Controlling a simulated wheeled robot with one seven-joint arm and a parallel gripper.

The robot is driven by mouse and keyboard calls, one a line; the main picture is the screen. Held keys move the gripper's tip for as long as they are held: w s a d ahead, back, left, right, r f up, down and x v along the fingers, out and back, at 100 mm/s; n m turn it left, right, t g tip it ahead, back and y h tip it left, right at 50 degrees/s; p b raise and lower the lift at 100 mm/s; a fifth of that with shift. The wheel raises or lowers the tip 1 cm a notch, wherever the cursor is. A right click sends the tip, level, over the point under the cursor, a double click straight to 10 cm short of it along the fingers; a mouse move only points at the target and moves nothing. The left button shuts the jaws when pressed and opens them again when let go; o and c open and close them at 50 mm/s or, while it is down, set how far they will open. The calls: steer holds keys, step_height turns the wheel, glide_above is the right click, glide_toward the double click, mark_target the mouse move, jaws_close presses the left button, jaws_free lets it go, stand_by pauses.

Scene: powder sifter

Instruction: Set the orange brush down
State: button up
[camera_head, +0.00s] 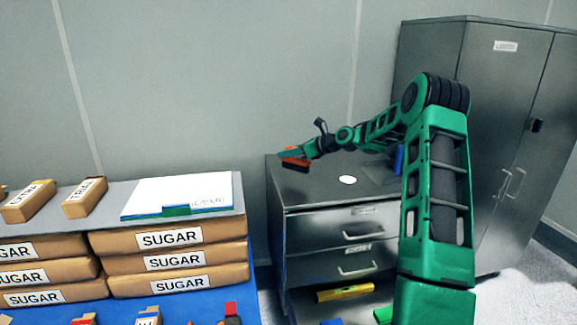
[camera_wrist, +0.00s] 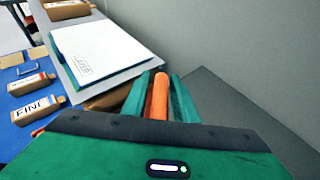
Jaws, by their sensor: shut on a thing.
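The orange brush (camera_wrist: 160,98) is held between the two green fingers of my gripper (camera_wrist: 158,92) in the wrist view. In the head view the brush (camera_head: 295,162) shows as an orange body with a dark underside, at the end of my gripper (camera_head: 290,153). It is held in the air by the left edge of the metal drawer cabinet (camera_head: 320,185). I cannot tell how high it is above the cabinet top. My gripper is shut on the brush, and the fingers partly cover it.
Stacked sugar bags (camera_head: 170,240) stand left on a blue surface, under a grey board with a white binder (camera_head: 180,193) and small cartons. A tall locker (camera_head: 500,120) stands right.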

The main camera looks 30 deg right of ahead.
mark_target(290, 162)
steer(key=shift+w+d+f, duration=0.25)
steer(key=shift+d+f, duration=0.1)
steer(key=shift+d, duration=0.3)
steer(key=shift+f, duration=2)
steer(key=o, duration=1.1)
steer(key=shift+o, duration=0.2)
